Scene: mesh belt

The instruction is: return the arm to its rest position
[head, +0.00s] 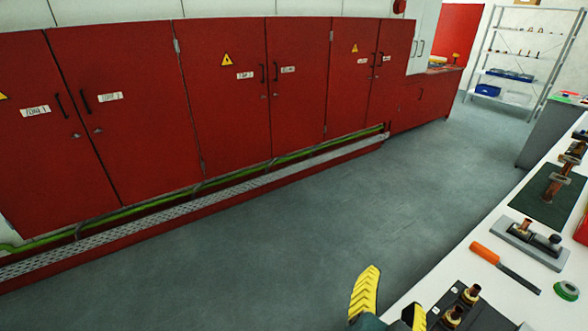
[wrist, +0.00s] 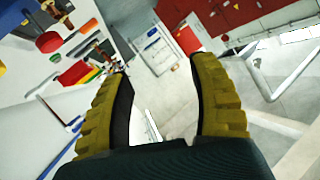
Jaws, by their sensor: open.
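My gripper (head: 392,298) shows at the bottom of the head view, left of the workbench's front edge, with its yellow ridged fingers pointing up. In the wrist view my gripper (wrist: 163,100) has its two fingers spread wide apart with nothing between them. The view past the fingers is tilted and takes in the grey floor and distant furniture. The rest of my arm is out of the head view.
The white workbench (head: 465,262) at right holds an orange-handled tool (head: 486,254), a green ring (head: 566,290), a grey block tool (head: 530,243) and a dark mat (head: 548,205) with copper parts. Red cabinets (head: 130,110) line the left wall. The grey floor (head: 300,235) between is clear.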

